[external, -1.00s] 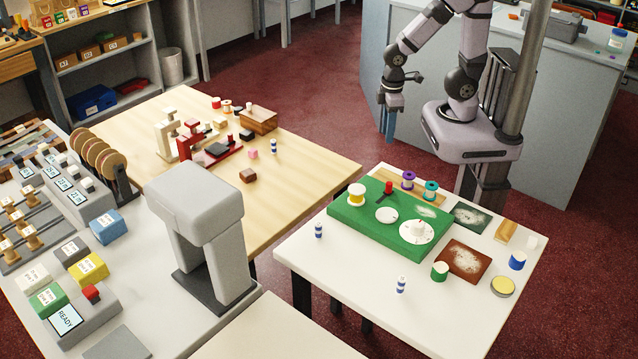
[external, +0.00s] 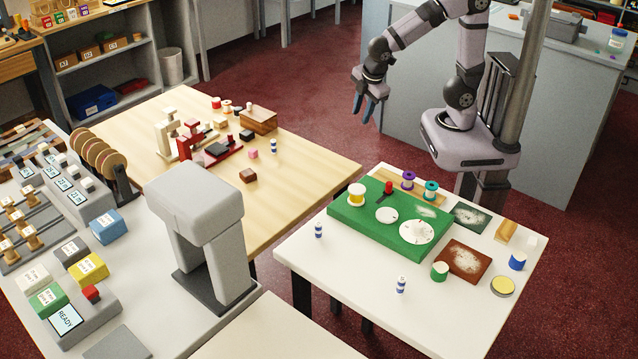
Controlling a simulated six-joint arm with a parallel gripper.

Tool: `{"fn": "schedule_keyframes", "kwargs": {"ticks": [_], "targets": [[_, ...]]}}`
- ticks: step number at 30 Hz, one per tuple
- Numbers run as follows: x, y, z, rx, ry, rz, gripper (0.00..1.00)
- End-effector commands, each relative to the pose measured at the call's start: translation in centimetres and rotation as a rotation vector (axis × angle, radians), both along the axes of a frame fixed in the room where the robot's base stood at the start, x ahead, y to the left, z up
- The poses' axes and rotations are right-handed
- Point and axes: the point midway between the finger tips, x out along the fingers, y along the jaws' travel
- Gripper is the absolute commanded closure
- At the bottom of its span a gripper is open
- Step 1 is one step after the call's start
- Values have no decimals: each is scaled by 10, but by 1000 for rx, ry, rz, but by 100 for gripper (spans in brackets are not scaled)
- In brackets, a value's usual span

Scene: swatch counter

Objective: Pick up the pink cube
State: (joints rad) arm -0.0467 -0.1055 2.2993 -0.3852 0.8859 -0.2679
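The pink cube (external: 253,154) is small and sits on the light wooden table, between a dark brown block and the red and dark device. Its near faces show and nothing covers it. My gripper (external: 364,110) hangs in the air at upper centre, to the right of the wooden table in the picture and well apart from the cube.
A brown block (external: 248,175), a blue-and-white striped cylinder (external: 274,146), a wooden box (external: 259,119) and a red device (external: 222,154) stand around the cube. A white table (external: 330,262) carries a green board (external: 352,222) and spools. The wooden table's right part is clear.

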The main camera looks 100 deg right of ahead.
Motion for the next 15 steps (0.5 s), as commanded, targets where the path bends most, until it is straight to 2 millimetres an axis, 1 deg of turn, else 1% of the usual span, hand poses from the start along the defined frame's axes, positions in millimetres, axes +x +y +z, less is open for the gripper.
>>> {"fn": "schedule_keyframes", "kwargs": {"ticks": [1,2,3,5,6,7,8,9,11,12,15], "targets": [[18,-7,-9,-58,2,98,70],[29,-12,-9,-98,4,161,70],[45,-19,-10,-155,9,251,70],[71,-27,-11,-248,20,393,70],[89,-31,-10,-310,29,487,70],[102,-34,-9,-359,36,556,70],[115,-35,-8,-407,45,624,70],[133,-37,-7,-471,59,714,70],[160,-37,-6,-570,83,845,70],[177,-36,-4,-637,101,928,70],[217,-30,0,-797,150,1121,70]]}}
